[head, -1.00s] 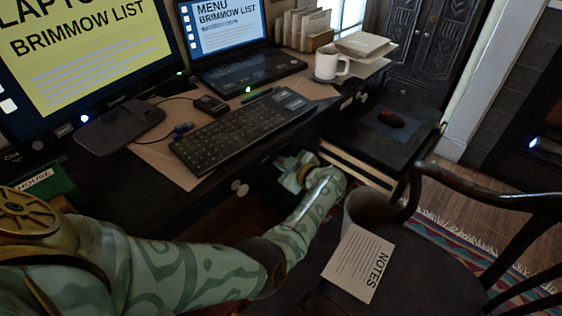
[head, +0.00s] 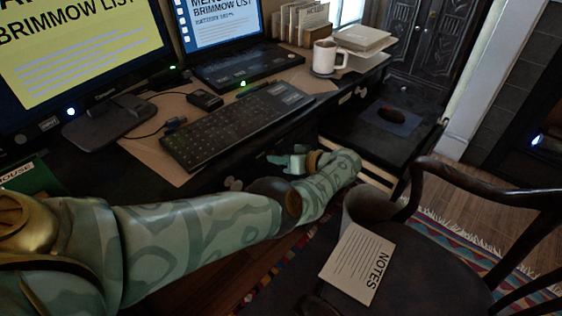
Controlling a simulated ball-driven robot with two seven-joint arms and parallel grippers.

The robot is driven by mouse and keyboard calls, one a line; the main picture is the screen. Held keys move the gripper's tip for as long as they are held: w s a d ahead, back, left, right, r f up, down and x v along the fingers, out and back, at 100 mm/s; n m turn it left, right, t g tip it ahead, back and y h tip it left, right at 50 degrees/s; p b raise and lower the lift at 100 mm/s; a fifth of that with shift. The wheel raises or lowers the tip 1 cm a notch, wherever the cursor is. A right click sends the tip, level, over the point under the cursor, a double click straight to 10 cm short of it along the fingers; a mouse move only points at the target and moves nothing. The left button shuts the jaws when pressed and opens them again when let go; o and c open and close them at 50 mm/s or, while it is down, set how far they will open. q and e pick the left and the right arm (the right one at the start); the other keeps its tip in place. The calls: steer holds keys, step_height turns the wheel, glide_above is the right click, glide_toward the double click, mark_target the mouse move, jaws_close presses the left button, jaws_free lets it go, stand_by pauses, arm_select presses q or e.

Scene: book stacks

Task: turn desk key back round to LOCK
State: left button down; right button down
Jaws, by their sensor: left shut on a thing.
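My left arm reaches in from the left, pale green with darker patterns. My right gripper is not in view.
A keyboard (head: 237,126) lies above the gripper, with a laptop (head: 243,68) behind it. A white mug (head: 325,57) stands further right. An open drawer or shelf (head: 350,128) holds a dark mouse. A wooden chair (head: 480,185) with a NOTES sheet (head: 357,263) stands close at the right.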

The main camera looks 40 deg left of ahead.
arm_select(q)
steer(key=shift+f+m+g+b, duration=0.15)
steer(key=shift+m+g+b, duration=0.25)
steer(key=shift+m+b, duration=0.15)
steer(key=shift+m, duration=0.25)
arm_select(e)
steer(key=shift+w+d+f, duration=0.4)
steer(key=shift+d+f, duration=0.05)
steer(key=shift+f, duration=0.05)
arm_select(q)
steer(key=shift+g, duration=0.3)
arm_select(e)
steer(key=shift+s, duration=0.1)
arm_select(q)
steer(key=c, duration=1.6)
jaws_free()
steer(key=shift+o, duration=0.2)
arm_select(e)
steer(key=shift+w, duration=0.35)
